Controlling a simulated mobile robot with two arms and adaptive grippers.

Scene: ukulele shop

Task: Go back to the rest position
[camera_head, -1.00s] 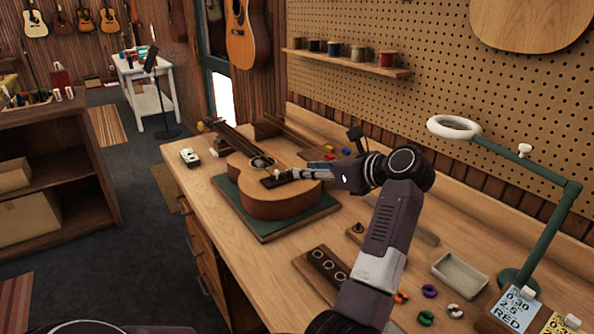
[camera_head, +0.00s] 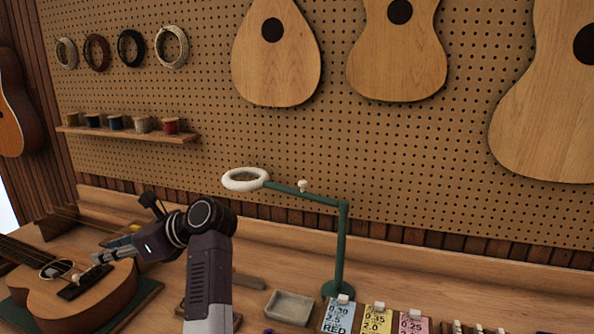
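My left gripper (camera_head: 101,256) reaches leftward over the ukulele (camera_head: 100,290) on the workbench, with its fingertips near the dark bridge (camera_head: 82,284). The fingers are seen edge-on, so I cannot tell whether they are open or shut, or whether the small white bit at the tips is held. The ukulele lies face up on a green mat (camera_head: 150,290), partly cut off at the left edge. My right gripper is not in view.
A green lamp (camera_head: 341,245) with a white ring head (camera_head: 245,179) stands right of my arm. A tray (camera_head: 289,308) and coloured cards (camera_head: 376,317) lie in front. A spool shelf (camera_head: 130,133) and wooden instrument bodies (camera_head: 397,55) are on the pegboard (camera_head: 200,100).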

